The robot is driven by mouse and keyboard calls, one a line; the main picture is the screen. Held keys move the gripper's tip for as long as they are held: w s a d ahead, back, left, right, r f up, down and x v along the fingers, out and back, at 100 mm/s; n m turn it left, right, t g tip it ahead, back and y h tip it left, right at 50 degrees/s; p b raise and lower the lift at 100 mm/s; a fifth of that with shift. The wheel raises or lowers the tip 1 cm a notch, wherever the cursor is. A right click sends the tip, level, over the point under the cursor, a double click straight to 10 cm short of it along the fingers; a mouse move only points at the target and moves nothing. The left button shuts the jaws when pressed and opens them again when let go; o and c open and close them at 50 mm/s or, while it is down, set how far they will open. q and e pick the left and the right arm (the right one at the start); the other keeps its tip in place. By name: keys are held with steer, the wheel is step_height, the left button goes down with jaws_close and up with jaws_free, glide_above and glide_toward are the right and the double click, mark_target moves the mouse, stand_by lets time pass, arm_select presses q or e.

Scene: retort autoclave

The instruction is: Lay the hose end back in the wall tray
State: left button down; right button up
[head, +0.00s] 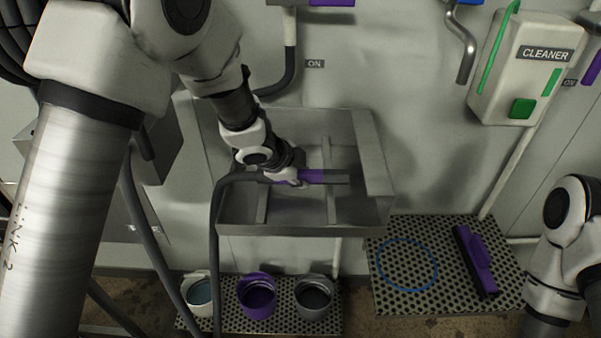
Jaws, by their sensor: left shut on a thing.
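The wall tray (376,165) is a grey metal tray with raised walls, fixed to the wall in the middle of the head view. My left gripper (296,179) is over the tray, shut on the hose end (322,177). The hose end has a purple sleeve and a dark grey tip pointing right. It lies level across the tray opening; I cannot tell whether it touches the tray. The dark hose (216,230) runs left from the gripper, bends over the tray's left side and hangs down. My right arm shows at the lower right; its gripper is out of view.
White, purple and grey buckets (258,297) stand on a perforated shelf below the tray. Another perforated shelf (390,283) to the right bears a blue ring and a purple brush-like tool (474,262). A cleaner dispenser (521,68) hangs on the wall at the upper right.

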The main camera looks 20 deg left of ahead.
arm_select(q)
steer(key=c, duration=0.8)
jaws_free()
steer(key=shift+r, duration=0.2)
steer(key=p+v, duration=0.3)
steer(key=v, duration=0.9)
steer(key=shift+p, duration=0.4)
steer(key=shift+r, duration=0.1)
steer(key=shift+a, duration=0.1)
